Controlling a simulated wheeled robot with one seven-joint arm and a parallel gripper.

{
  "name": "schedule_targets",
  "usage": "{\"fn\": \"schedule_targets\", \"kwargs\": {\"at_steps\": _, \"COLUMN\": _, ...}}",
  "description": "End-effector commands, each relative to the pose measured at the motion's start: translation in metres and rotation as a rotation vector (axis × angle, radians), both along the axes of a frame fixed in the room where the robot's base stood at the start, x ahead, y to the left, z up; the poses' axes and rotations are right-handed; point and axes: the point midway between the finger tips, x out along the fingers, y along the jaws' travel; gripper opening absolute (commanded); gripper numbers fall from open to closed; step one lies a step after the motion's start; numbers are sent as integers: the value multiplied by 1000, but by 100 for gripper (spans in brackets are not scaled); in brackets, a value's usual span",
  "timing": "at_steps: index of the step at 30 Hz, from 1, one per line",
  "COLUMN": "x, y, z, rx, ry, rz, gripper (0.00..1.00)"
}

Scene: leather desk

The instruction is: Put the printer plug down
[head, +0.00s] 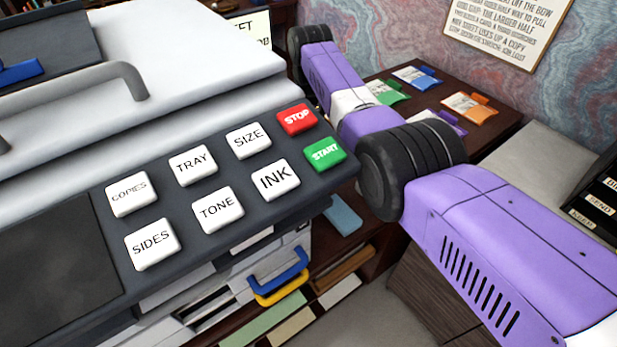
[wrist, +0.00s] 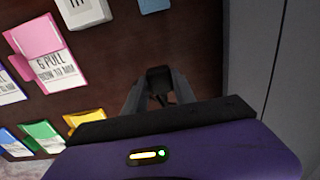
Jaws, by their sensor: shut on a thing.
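In the wrist view my gripper (wrist: 160,92) is shut on a small black block, which I take to be the printer plug (wrist: 159,76). The plug sits between the two grey fingertips, above or against a dark brown surface (wrist: 195,45); I cannot tell whether it touches. No cord is clear to see. In the head view the plug and my gripper are hidden; my purple arm reaches back past the right side of the printer (head: 190,60).
The printer's button panel (head: 230,185) fills the left of the head view. Several coloured cards, including an orange one (head: 470,108), lie on the dark desk (head: 510,128). In the wrist view a pink card (wrist: 38,38) lies left and a grey wall-like side (wrist: 300,70) stands close on the right.

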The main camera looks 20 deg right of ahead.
Motion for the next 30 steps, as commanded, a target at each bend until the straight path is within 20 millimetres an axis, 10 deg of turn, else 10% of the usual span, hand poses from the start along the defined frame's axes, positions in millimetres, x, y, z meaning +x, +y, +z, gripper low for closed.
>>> {"fn": "schedule_targets", "kwargs": {"at_steps": 9, "x": 1, "y": -4, "z": -57, "rx": 0, "ry": 0, "rz": 1, "gripper": 0}}
{"fn": "schedule_targets", "kwargs": {"at_steps": 30, "x": 2, "y": -9, "z": -105, "rx": 0, "ry": -1, "rz": 1, "gripper": 0}}
